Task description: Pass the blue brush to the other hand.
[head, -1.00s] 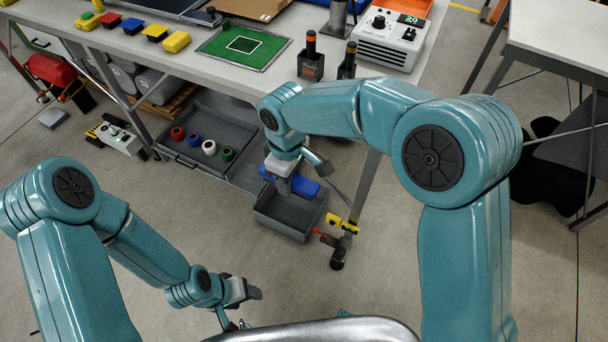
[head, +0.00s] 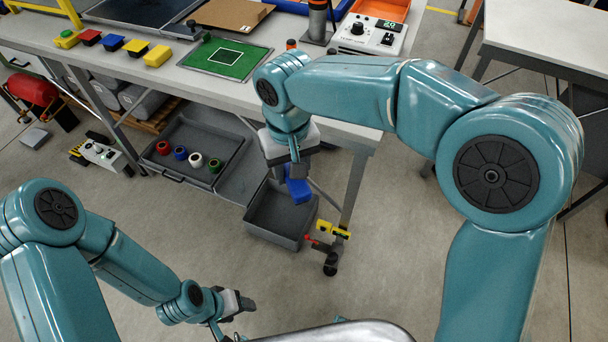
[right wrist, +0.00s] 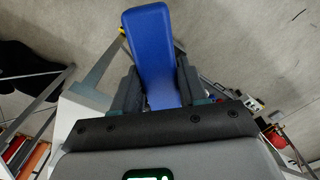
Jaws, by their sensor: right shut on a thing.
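The blue brush (head: 297,190) is in my right gripper (head: 294,172), which is shut on it and holds it in the air in front of the workbench, above a grey bin. In the right wrist view the brush (right wrist: 152,55) sticks out from between the two dark fingers of the gripper (right wrist: 158,85). Its bristles are not visible. My left gripper (head: 245,302) is low at the front, apart from the brush and to its lower left. It is too small and angled to tell how far its fingers are apart.
The workbench (head: 225,88) carries a green mat (head: 228,58), coloured blocks and a white control box (head: 367,33). Below are a drawer with several coloured rings (head: 190,150) and the grey bin (head: 275,222). The floor between my arms is clear.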

